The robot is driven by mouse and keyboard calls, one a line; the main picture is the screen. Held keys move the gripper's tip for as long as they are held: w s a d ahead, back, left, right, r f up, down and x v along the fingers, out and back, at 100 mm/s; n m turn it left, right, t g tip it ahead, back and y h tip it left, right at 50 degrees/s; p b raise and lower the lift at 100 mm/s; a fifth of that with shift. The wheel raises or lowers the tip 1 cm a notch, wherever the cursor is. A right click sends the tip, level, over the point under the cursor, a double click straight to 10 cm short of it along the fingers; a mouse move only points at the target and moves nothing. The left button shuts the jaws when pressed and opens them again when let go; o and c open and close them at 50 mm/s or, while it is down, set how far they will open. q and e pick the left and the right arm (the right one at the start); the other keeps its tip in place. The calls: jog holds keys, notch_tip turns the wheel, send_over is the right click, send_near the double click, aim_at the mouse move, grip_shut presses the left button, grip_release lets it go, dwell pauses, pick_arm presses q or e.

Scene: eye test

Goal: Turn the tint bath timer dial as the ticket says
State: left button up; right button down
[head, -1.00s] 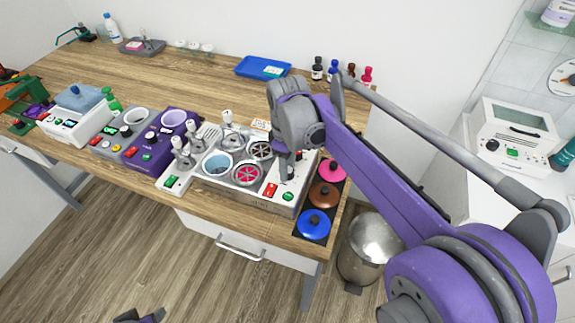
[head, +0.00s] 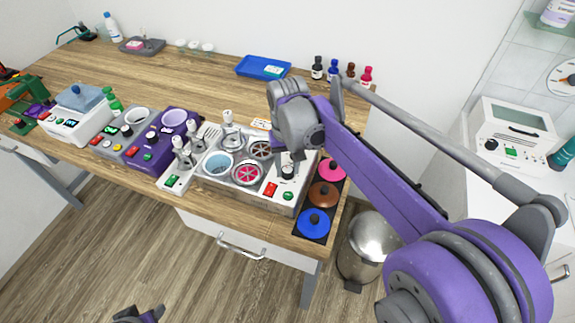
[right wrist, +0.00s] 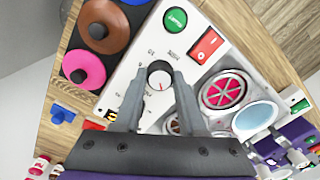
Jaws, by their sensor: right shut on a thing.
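The tint bath unit (head: 262,191) is a white-topped box on the wooden table, with round wells, a red switch and a green button. Its timer dial (head: 288,172) is a dark knob near the right end. In the right wrist view the dial (right wrist: 159,75) shows a pale top with a red mark; the scale print is too small to read. My right gripper (right wrist: 160,77) is shut on the dial, one finger on each side; the arm partly covers it in the head view. A small printed card (head: 261,124) lies behind the unit; its text is unreadable. My left gripper (head: 138,314) shows only partly at the bottom edge.
Pink, brown and blue (head: 314,222) lidded pots stand right of the unit. A purple device (head: 160,140) stands to its left. A blue tray (head: 262,67) and small bottles (head: 333,69) are at the back. A metal bin (head: 366,245) stands on the floor.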

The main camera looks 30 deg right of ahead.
aim_at(288, 170)
jog(key=shift+m, duration=1.6)
jog(key=shift+c, duration=2.4)
grip_release()
jog(key=shift+r, duration=0.1)
notch_tip(288, 170, up, 11)
jog(key=shift+f+p, duration=0.2)
jog(key=shift+p, duration=0.2)
